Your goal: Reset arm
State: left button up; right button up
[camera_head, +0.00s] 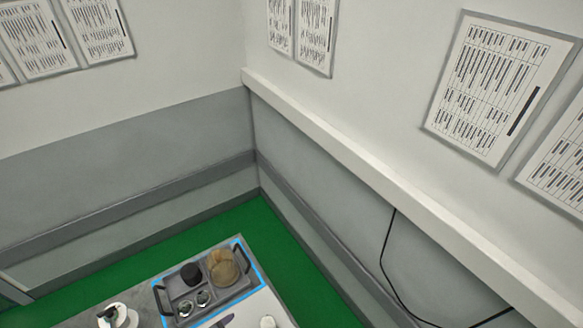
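Neither of my grippers shows clearly in the head view, and no arm can be made out. The task names no object. A grey tray (213,301) with black handles at two ends sits on the table or cart top at the bottom of the view. It holds a dark round item (191,273), a round brown item (223,267) and two small shiny round items (203,298).
A blue-edged area (262,273) surrounds the tray. A white round object with dark parts (118,316) stands left of it, cut by the lower edge. Green floor (222,225) lies behind, then grey-and-white walls with framed sheets (497,88). A black cable (384,262) hangs at right.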

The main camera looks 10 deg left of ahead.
pick_arm(q)
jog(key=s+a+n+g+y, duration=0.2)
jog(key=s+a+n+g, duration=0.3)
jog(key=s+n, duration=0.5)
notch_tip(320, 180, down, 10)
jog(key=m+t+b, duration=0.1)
jog(key=b, duration=1)
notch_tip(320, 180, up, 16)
jog(key=p, duration=1.7)
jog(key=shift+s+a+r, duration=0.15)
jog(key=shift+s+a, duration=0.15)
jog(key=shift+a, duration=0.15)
